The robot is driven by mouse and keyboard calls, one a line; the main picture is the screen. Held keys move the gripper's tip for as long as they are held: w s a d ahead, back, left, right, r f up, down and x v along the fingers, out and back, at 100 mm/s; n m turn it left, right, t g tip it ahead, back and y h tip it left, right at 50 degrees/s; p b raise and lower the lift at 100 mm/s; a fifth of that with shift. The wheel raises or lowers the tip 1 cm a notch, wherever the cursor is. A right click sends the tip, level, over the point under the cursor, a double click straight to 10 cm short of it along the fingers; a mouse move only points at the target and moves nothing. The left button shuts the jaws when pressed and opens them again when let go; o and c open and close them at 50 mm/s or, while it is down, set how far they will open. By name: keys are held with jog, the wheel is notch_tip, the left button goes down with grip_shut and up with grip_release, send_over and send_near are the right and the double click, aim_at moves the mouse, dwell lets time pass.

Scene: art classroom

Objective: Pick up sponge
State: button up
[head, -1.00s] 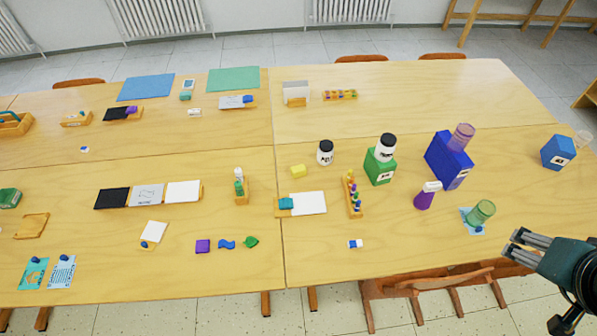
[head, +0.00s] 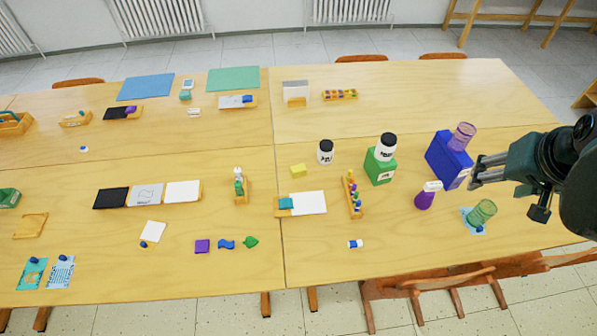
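A small yellow block (head: 298,171) that looks like the sponge lies on the wooden table, right of the seam between the tables and left of a white jar with a black lid (head: 325,152). Nothing covers it. My gripper (head: 474,173) comes in from the right, above the table, beside the blue box, and points left. Its grey fingers are apart with nothing between them. It is well to the right of the yellow block.
Between them stand a green box (head: 379,169) topped by a jar, a blue box (head: 447,163) topped by a purple cup, a purple bottle (head: 427,196) and a rack of small bottles (head: 353,198). A tilted green cup (head: 482,212) is below my gripper.

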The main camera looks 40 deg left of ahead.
jog(key=w+a+f+n+g, duration=0.1)
jog(key=w+a+f, duration=0.15)
jog(key=a, duration=0.35)
jog(key=w+a+f+n, duration=0.1)
jog(key=w+a, duration=0.3)
jog(key=a, duration=0.3)
jog(key=n+g+h+b, duration=0.1)
jog(key=n+g+b, duration=0.1)
jog(key=n+g, duration=0.3)
send_over(298, 166)
jog(key=shift+n+t, duration=0.5)
jog(key=shift+n, duration=0.2)
jog(key=f, duration=3)
jog(key=shift+w+d+f, duration=0.15)
jog(key=shift+d+f, duration=0.1)
jog(key=shift+f, duration=0.15)
jog(key=shift+a+f, duration=0.2)
jog(key=shift+f, duration=0.05)
jog(key=shift+f, duration=1.3)
